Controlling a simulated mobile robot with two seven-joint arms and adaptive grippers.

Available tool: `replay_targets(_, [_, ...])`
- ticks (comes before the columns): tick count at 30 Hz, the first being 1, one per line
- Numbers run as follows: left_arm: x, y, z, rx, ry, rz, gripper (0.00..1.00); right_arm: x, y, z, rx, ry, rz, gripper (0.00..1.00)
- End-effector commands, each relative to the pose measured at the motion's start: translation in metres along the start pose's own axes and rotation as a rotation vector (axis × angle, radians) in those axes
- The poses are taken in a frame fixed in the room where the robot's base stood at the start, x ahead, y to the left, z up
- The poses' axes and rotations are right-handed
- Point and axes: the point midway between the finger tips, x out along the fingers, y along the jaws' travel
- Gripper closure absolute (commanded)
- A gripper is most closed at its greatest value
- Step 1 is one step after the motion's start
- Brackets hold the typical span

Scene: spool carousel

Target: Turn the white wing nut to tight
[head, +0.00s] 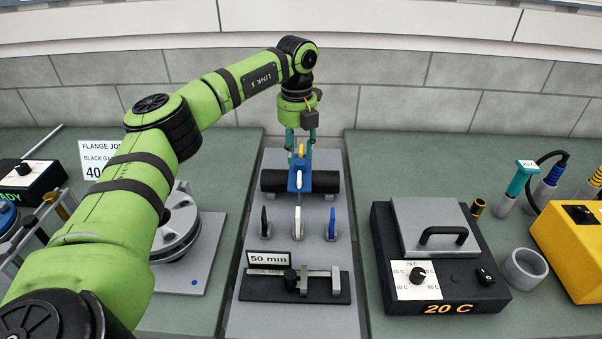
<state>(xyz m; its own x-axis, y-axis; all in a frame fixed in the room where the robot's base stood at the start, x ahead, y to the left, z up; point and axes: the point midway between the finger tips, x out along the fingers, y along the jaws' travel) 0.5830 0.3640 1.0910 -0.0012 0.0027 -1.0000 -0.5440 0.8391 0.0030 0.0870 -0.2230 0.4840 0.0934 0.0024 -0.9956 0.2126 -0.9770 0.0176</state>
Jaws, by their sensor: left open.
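A small white piece that looks like the white wing nut (299,179) stands upright on the front of a blue clamp block (318,182), which sits around a black pipe (273,181). A small yellow piece (301,150) shows just behind and above it. My left gripper (301,150) reaches down over the block from above. Its teal fingers are apart, one on each side of the yellow piece. I cannot tell whether they touch anything. How far the nut is turned cannot be read. My right gripper is out of view.
In front stand a black (264,222), a white (297,224) and a blue upright piece (332,225). A caliper-like tool (310,284) lies by a "50 mm" card (270,258). A heater box (440,290) stands right, a flanged disc (178,230) left, partly behind my arm.

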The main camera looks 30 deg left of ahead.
Motion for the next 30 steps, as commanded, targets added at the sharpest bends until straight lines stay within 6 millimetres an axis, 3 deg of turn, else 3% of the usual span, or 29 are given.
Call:
replay_targets(13, [0.058,0.0,-0.001,0.002,0.004,0.0,0.59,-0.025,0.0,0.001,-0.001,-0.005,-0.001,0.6])
replay_targets(24, [0.067,-0.001,-0.001,0.004,0.002,-0.002,0.59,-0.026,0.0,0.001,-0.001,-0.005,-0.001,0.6])
replay_targets(25, [0.067,-0.001,-0.001,0.004,0.002,-0.002,0.67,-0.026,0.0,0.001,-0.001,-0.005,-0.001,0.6])
replay_targets(27, [0.067,-0.001,-0.001,0.004,0.002,-0.003,0.95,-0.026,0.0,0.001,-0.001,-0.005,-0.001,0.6])
replay_targets(28, [0.067,-0.001,-0.001,0.004,0.002,-0.003,1.0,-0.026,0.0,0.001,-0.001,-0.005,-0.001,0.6])
replay_targets(30, [0.067,-0.001,-0.001,0.004,0.002,-0.002,1.0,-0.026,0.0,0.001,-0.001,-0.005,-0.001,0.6])
